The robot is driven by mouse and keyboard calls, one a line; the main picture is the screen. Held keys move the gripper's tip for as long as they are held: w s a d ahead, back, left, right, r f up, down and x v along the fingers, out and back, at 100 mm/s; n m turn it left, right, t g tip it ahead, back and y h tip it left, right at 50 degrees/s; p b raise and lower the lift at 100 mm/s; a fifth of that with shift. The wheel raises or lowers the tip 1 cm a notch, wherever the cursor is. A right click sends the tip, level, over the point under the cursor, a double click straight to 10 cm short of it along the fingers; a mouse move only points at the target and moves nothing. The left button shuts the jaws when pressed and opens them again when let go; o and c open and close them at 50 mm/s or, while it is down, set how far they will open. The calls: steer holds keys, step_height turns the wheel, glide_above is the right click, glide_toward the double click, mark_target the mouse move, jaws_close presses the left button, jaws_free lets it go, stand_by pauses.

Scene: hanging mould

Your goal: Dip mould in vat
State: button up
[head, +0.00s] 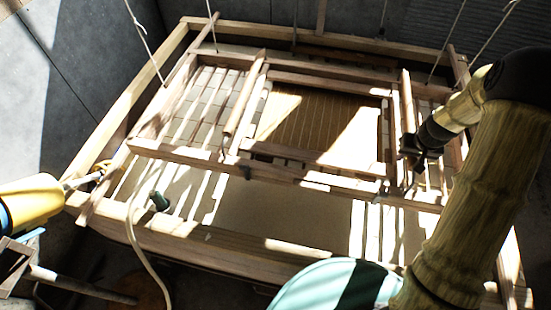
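The mould (318,124) is a wooden frame with a brown slatted screen, lying level over the vat on a larger frame of wooden bars. Cords rise from the surrounding bars. The vat (225,250) is a large rectangular wooden box beneath, with pale contents (285,208) showing between the bars. My gripper (408,152) reaches in from the right and is at the mould's right side bar. Its fingers are small, dark and partly hidden, so I cannot tell whether they close on the bar. The contact between the mould's underside and the contents is hidden.
A yellow tool-like object (32,202) with a metal shaft juts in at the left edge of the vat. A pale hose (137,245) with a dark green end (160,201) hangs over the front wall. Cords (447,42) cross the space above the vat.

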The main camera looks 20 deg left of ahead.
jaws_close()
steer(key=shift+t, duration=0.4)
step_height(320, 180, down, 11)
steer(key=b, duration=1)
steer(key=shift+s+f, duration=0.1)
step_height(320, 180, down, 11)
steer(key=b, duration=0.9)
steer(key=shift+t, duration=0.3)
steer(key=shift+r, duration=0.25)
